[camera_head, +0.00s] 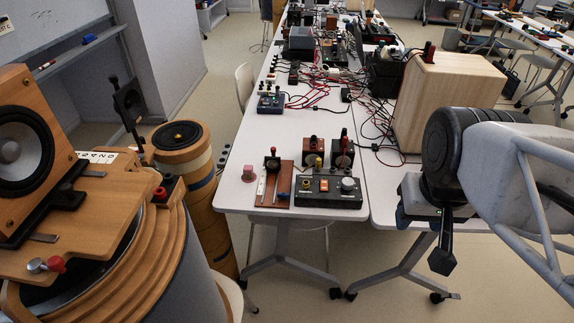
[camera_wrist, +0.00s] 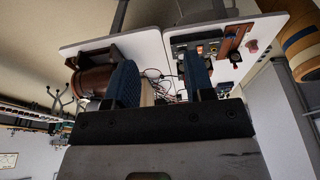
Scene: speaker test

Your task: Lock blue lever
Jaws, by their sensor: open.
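A red-brown board (camera_head: 273,184) lies at the front left of the near table. My gripper (camera_head: 422,238) hangs beyond the table's front edge, well right of the board. Its two blue-padded fingers (camera_wrist: 160,66) are apart, with nothing held between them.
A large wooden box (camera_head: 440,105) stands behind my gripper. Wooden speaker equipment (camera_head: 110,200) fills the left. Cables clutter the table further back.

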